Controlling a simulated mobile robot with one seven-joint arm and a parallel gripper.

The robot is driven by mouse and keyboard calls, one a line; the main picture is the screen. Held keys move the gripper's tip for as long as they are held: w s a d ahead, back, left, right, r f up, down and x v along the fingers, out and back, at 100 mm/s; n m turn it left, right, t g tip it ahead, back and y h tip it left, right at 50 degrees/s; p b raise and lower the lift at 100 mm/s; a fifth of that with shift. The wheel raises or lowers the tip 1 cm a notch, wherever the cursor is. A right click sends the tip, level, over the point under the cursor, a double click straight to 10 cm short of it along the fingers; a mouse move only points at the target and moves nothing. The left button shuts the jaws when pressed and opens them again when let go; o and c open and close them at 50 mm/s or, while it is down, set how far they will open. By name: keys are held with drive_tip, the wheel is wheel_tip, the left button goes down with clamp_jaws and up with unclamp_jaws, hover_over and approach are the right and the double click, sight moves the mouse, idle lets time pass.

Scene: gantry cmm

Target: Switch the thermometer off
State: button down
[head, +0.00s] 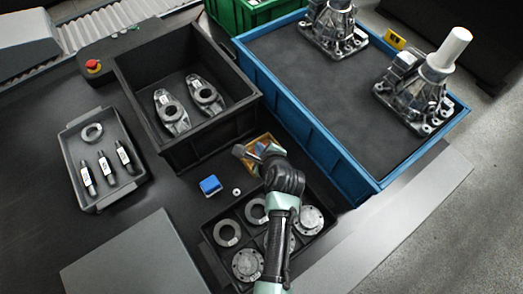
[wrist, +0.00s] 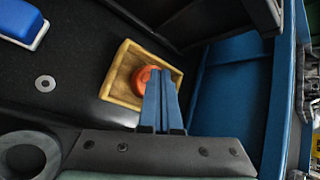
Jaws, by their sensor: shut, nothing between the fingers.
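I cannot pick out the thermometer for certain; no display or switch can be read. A small yellow box with a dark face (head: 394,38) sits at the far rim of the blue crate. My gripper (wrist: 160,73) is shut and empty, its blue fingers over the near side of a small wooden tray (wrist: 115,66). An orange round thing (wrist: 141,78) lies in that tray, partly hidden behind the fingers. In the head view, my gripper (head: 243,152) partly covers the wooden tray (head: 264,142).
A blue-and-white block (head: 210,185) and a small washer (head: 236,191) lie left of my gripper. A black bin (head: 150,92), a blue crate (head: 300,107) and a compartment tray (head: 212,252) surround it. A grey tray (head: 72,160) and a red button (head: 93,66) are further left.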

idle(0.6)
drive_tip(key=shift+f, duration=0.45)
drive_tip(key=shift+f, duration=0.2)
idle(0.3)
drive_tip(key=shift+r, duration=0.1)
drive_tip(key=shift+r+p, duration=0.6)
drive_tip(key=shift+p, duration=0.1)
wheel_tip(320, 180, up, 6)
drive_tip(key=p, duration=0.6)
